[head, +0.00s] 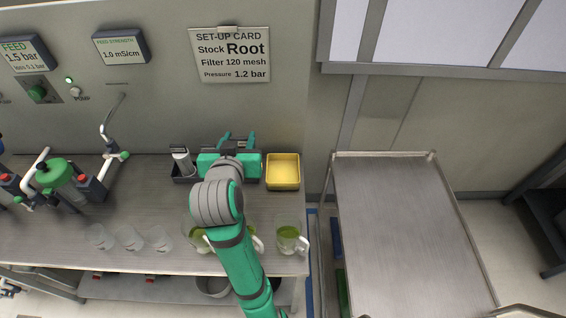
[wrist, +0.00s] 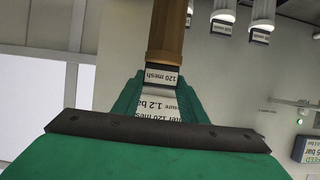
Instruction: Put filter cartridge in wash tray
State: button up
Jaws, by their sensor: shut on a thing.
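My gripper (head: 237,138) is above the back of the bench, its fingers pointing toward the wall. In the wrist view its fingers (wrist: 163,98) are shut on a brown cylindrical filter cartridge (wrist: 166,35) with a dark end labelled "120 mesh". In the head view the gripper and arm hide this cartridge. A shallow yellow tray (head: 283,158), which looks empty, stands on the bench just right of the gripper; I take it as the wash tray. White labelled cartridges (wrist: 224,6) show beyond the held one, and one white cartridge (head: 182,161) stands left of the gripper.
A dark holder (head: 178,178) sits under the white cartridge. Jugs of green liquid (head: 289,238) and several clear cups (head: 130,238) line the bench's front. Taps and a green-topped device (head: 55,172) are at left. A bare metal cart (head: 405,220) stands right.

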jog(key=shift+w+d+f, duration=0.1)
jog(key=shift+w+d, duration=0.05)
jog(key=shift+w, duration=0.2)
jog(key=w+d+f, duration=0.8)
jog(key=d+f, duration=0.2)
jog(key=f, duration=0.2)
jog(key=shift+w+d+f, duration=0.25)
jog(key=shift+w+f, duration=0.1)
jog(key=shift+f, duration=0.05)
jog(key=o, duration=1.4)
jog(key=shift+f, duration=0.1)
jog(key=shift+d, duration=0.1)
